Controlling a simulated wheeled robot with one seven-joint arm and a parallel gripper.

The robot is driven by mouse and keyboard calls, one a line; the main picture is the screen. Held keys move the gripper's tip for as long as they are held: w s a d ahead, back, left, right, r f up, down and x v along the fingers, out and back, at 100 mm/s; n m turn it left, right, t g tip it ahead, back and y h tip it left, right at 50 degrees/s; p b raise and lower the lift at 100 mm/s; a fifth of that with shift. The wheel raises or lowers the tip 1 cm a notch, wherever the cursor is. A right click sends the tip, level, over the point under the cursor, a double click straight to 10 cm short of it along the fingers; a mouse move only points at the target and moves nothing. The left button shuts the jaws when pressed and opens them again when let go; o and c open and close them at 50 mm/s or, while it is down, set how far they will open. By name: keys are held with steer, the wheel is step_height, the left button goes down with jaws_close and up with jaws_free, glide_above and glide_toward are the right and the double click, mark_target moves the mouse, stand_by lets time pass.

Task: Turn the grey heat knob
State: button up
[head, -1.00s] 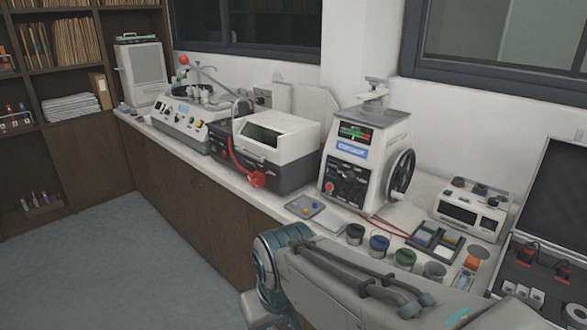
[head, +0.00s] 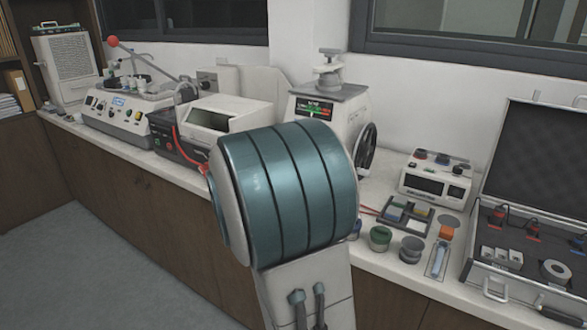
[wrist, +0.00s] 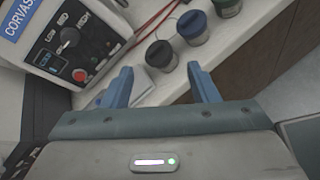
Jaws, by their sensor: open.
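The white mounting press (head: 340,112) stands on the counter; in the head view my arm hides its front panel. In the wrist view the dark control panel (wrist: 82,42) is at the upper left, tilted. A greyish knob (wrist: 69,37) sits there between LOW and HIGH marks, apparently the heat knob. A red button (wrist: 80,75) is below it. My gripper (wrist: 160,82) is open and empty, its blue fingers right of the panel and apart from the knob. My gripper is out of sight in the head view.
Lidded jars, one black (wrist: 161,55), one blue (wrist: 193,25) and one green (head: 380,237), stand beside the press. Red cables run near them. A sorting tray (head: 405,215), a small white device (head: 436,178) and an open case (head: 525,235) are to the right. The floor at left is clear.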

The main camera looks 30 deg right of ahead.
steer(key=w+d+n+t+h+b, duration=0.1)
steer(key=w+d+n+t+h, duration=0.15)
steer(key=w+n, duration=0.4)
steer(key=w+d+n+t+h+b, duration=0.1)
steer(key=w+n+t+h+b, duration=0.15)
steer(key=w+n, duration=0.35)
steer(key=w+d+m+p, duration=0.1)
steer(key=w+d, duration=0.5)
steer(key=d, duration=0.6)
steer(key=shift+d+y+p, duration=0.2)
steer(key=shift+y+p, duration=0.1)
steer(key=shift+p, duration=0.1)
steer(key=shift+w+f, duration=0.1)
steer(key=shift+m, duration=0.25)
steer(key=c, duration=1)
